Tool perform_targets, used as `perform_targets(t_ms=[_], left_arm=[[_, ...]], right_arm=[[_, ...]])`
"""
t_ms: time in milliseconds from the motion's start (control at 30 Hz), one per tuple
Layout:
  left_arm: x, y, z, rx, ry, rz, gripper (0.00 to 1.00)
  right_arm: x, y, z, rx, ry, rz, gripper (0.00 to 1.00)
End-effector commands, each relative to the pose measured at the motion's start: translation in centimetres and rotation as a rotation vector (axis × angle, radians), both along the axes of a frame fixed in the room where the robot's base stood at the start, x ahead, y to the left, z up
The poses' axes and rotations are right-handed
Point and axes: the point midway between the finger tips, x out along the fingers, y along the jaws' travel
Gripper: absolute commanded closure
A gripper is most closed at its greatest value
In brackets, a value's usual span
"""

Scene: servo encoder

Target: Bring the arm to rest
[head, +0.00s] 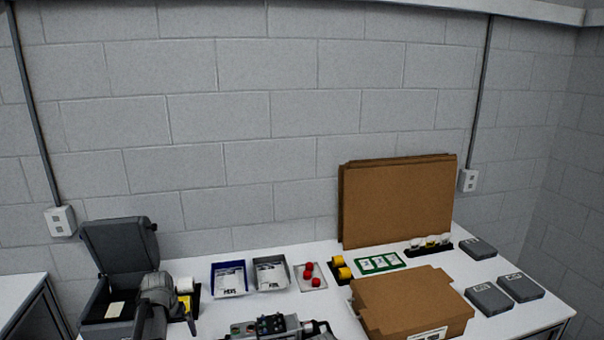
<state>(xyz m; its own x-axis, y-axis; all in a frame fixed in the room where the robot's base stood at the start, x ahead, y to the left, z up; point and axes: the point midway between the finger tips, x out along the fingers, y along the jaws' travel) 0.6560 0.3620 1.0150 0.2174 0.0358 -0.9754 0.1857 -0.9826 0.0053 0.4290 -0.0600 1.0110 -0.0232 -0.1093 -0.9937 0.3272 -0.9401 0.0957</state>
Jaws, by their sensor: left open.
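My left arm (156,292) rises at the lower left, in front of the open grey case. My left gripper (322,329) is at the bottom edge of the head view, over the front of the white table, pointing right. It is open, and I see nothing held in it. Its lower part is cut off by the picture edge. My right arm and right gripper are not in view.
On the white table (225,303) stand an open grey case (119,250), two paper-filled trays (229,293) (270,288), red caps (308,276), yellow parts (340,261), a green-edged card (380,263), cardboard box (410,300), upright cardboard (398,203) and grey boxes (489,299).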

Motion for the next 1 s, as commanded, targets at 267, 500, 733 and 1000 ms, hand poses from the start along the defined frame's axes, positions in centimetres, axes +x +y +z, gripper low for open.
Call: perform_targets(t_ms=[267,500,733,1000], left_arm=[[-5.6,-8.2,-0.2,-0.011,0.049,-0.069,0.00],[-14.2,-16.8,-0.4,-0.011,0.121,-0.160,0.00],[-18.7,-23.7,-1.0,0.032,0.198,-0.307,0.00],[-21.9,-29.1,-1.3,0.102,0.260,-0.470,0.00]], right_arm=[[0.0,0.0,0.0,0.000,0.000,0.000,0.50],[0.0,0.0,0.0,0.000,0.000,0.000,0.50],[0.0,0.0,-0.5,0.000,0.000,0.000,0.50],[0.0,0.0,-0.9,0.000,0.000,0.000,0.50]])
